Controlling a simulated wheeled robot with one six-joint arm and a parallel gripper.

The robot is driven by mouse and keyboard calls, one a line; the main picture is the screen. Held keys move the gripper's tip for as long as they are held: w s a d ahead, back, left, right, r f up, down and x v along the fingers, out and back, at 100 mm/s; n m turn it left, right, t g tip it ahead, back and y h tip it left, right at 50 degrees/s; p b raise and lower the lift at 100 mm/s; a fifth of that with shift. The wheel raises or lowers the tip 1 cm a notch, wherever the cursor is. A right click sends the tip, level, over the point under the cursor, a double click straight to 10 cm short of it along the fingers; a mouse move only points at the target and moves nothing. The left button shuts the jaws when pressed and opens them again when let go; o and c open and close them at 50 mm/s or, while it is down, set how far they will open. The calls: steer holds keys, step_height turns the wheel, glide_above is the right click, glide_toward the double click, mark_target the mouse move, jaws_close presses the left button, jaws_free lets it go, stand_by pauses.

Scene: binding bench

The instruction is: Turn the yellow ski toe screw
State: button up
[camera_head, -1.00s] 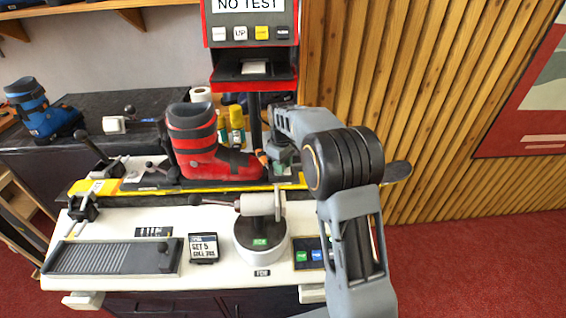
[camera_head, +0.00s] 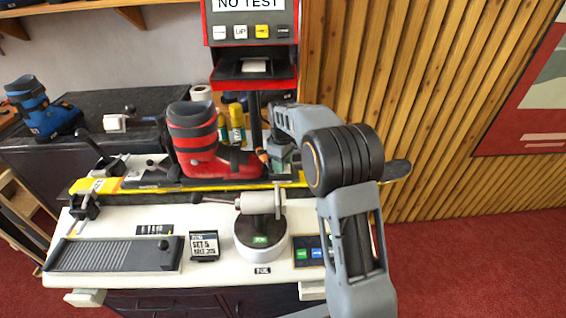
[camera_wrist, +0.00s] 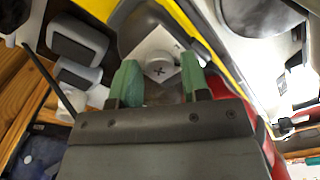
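The yellow ski (camera_head: 130,186) lies along the back of the white bench, with the red boot (camera_head: 200,150) standing on it. In the wrist view, a round pale screw head (camera_wrist: 159,70) with a dark cross sits on a pale diamond-shaped plate (camera_wrist: 146,50), beside the ski's yellow edge (camera_wrist: 205,35). My gripper (camera_wrist: 160,82) has green fingertips, one on each side of the screw head. They are apart, with a visible gap to the screw. In the head view my gripper (camera_head: 282,157) is near the boot's toe, and my arm hides the screw there.
A test machine (camera_head: 252,85) on a dark post stands behind the boot. A white round device (camera_head: 260,246) with a crank stands on the bench front. A grey ribbed plate (camera_head: 115,254) and a small sign (camera_head: 204,246) lie left of it. A blue boot (camera_head: 42,108) stands at the back left.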

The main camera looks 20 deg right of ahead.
steer(key=shift+o, duration=1.2)
steer(key=shift+f, duration=0.1)
step_height(320, 180, up, 14)
